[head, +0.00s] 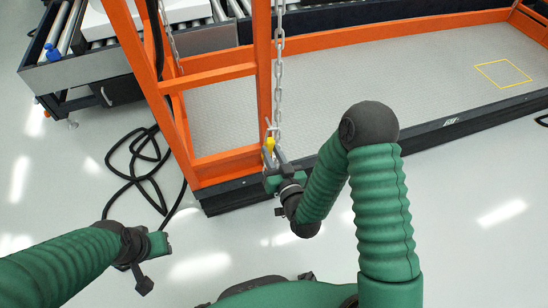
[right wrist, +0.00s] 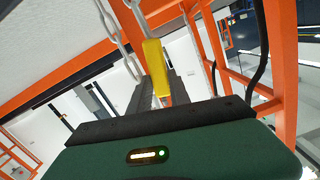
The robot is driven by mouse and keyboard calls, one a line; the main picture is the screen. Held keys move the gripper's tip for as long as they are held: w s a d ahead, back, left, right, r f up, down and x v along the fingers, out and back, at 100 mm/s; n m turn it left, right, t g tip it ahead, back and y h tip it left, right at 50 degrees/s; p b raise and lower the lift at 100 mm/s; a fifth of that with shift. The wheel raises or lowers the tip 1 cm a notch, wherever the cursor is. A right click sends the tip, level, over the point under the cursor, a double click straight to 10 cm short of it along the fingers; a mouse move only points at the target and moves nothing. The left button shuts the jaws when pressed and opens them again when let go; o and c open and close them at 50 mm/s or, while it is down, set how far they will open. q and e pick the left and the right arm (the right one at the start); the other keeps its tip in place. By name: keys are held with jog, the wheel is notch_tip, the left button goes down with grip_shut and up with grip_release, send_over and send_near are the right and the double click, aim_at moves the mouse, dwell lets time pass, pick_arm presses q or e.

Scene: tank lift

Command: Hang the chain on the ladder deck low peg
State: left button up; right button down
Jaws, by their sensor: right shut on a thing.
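The grey chain (head: 278,85) hangs down from the top of the head view, beside an orange post of the ladder deck (head: 263,60). My right gripper (head: 270,152) is at the chain's lower end, close to that post, and is shut on a yellow piece there. In the right wrist view the yellow piece (right wrist: 157,70) sits between the dark fingers (right wrist: 157,98), with chain links (right wrist: 112,25) above it. I cannot make out the low peg clearly. My left gripper (head: 163,244) is apart at lower left, with no object visible in it; its jaw opening is unclear.
The deck's grey floor (head: 400,75) stretches right, edged by orange rails and a dark kerb. A black hose (head: 135,165) lies looped on the pale floor left of the deck. A roller conveyor (head: 90,65) stands at upper left. The foreground floor is mostly clear.

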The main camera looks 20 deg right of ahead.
aim_at(270, 149)
jog(key=shift+w, duration=0.7)
jog(key=shift+w+f, duration=0.1)
jog(key=shift+w, duration=0.75)
jog(key=shift+w+f+b, duration=0.45)
jog(key=shift+w+f, duration=0.05)
jog(key=shift+w, duration=0.15)
jog(key=c, duration=1.1)
grip_release()
